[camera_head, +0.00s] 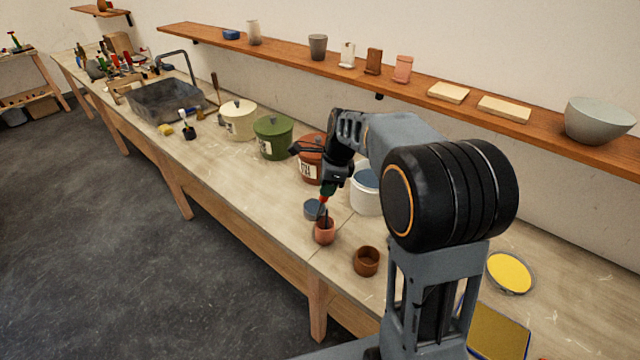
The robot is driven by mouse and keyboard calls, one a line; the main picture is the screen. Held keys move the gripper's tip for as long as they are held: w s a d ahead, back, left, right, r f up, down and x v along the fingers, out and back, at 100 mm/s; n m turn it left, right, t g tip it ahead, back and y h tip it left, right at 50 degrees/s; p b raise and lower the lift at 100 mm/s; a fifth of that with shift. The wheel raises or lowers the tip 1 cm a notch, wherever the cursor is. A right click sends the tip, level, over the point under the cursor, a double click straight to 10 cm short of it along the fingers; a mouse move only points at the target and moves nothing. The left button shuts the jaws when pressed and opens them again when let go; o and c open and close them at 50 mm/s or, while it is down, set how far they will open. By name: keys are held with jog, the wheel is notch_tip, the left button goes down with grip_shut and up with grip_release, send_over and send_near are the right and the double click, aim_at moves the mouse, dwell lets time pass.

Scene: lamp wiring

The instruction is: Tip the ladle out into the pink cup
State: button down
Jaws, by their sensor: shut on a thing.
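The pink cup (325,232) stands upright near the front edge of the workbench, in the middle of the view. My gripper (324,198) points down just above it and is shut on a thin handle with a red part. The handle's dark lower end reaches down to the cup's mouth. A small grey bowl with a blue-grey face, which looks like the ladle's bowl (313,208), shows just behind and left of the cup rim. I cannot tell whether it touches the cup or how far it is tilted. The inside of the cup is mostly hidden.
A white bucket (366,202) of blue liquid stands behind right, with rust-red (309,170), green (272,138) and cream (238,120) pots leftward. A brown cup (367,261) stands to the right. A wall shelf (420,88) runs behind. The bench left of the pink cup is clear.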

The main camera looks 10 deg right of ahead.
jog(key=s+d+f+t+y+b, duration=0.3)
jog(key=d+f+y+b, duration=0.9)
jog(key=f+y, duration=0.1)
jog(key=shift+d+f+m+t+y, duration=0.3)
jog(key=shift+d+t+y, duration=0.1)
jog(key=shift+y, duration=0.3)
dwell(1.9)
jog(key=shift+r, duration=0.1)
dwell(2.4)
